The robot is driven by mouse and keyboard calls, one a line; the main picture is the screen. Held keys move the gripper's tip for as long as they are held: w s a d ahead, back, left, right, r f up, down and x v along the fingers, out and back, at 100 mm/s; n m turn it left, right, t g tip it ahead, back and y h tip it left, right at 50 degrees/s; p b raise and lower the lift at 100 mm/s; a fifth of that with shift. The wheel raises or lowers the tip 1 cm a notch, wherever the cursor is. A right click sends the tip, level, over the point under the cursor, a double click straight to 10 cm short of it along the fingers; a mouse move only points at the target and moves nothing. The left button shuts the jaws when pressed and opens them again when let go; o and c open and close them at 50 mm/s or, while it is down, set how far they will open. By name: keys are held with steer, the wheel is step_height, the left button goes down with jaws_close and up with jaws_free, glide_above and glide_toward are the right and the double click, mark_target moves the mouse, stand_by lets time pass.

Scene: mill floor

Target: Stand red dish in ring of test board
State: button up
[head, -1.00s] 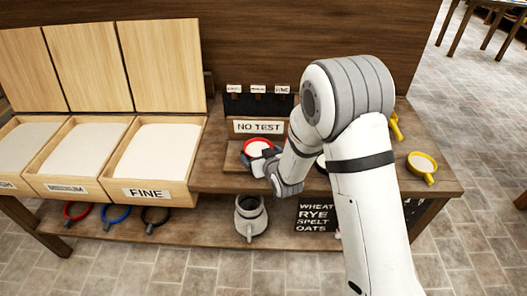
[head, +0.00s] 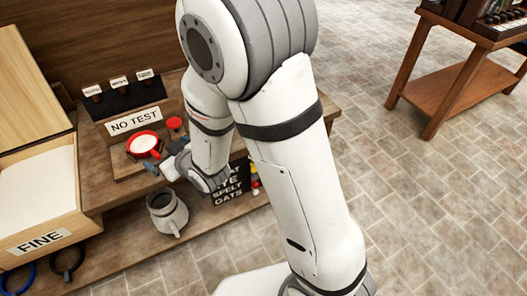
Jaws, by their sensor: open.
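The red dish (head: 143,144), filled with something white, sits level on the wooden test board (head: 128,165) in front of the "NO TEST" sign (head: 135,121). The board's ring is not clear under the dish, so I cannot tell whether the dish sits in it. My gripper (head: 157,167) is open, at the near right of the dish. It looks just apart from the dish, though the fingertips are small and partly hidden by my wrist.
A small red object (head: 175,124) stands right of the dish. The "FINE" bin (head: 42,242) is at left. A grey jug (head: 167,213) and a dark grain-name sign (head: 232,190) are on the lower shelf. The floor at right is open up to another table (head: 462,85).

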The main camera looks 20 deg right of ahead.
steer(key=d+r+m+g+h, duration=0.15)
steer(key=d+r+h, duration=0.25)
steer(key=d, duration=0.6)
steer(key=s+d+r+m+g+h, duration=0.1)
steer(key=s+d+r+m+g, duration=0.1)
steer(key=s+d, duration=0.6)
steer(key=s+d+r+m+g+h, duration=0.2)
steer(key=s+d+r+g, duration=0.3)
steer(key=s+d, duration=0.3)
steer(key=shift+s+d+r+m+h, duration=0.2)
steer(key=shift+s+d+m+h, duration=0.15)
steer(key=shift+s+m, duration=0.65)
steer(key=shift+s+r+n, duration=0.1)
steer(key=shift+s+n, duration=0.1)
steer(key=shift+n, duration=0.05)
steer(key=shift+s+r+p, duration=0.1)
steer(key=shift+r+p, duration=0.25)
steer(key=shift+p, duration=0.05)
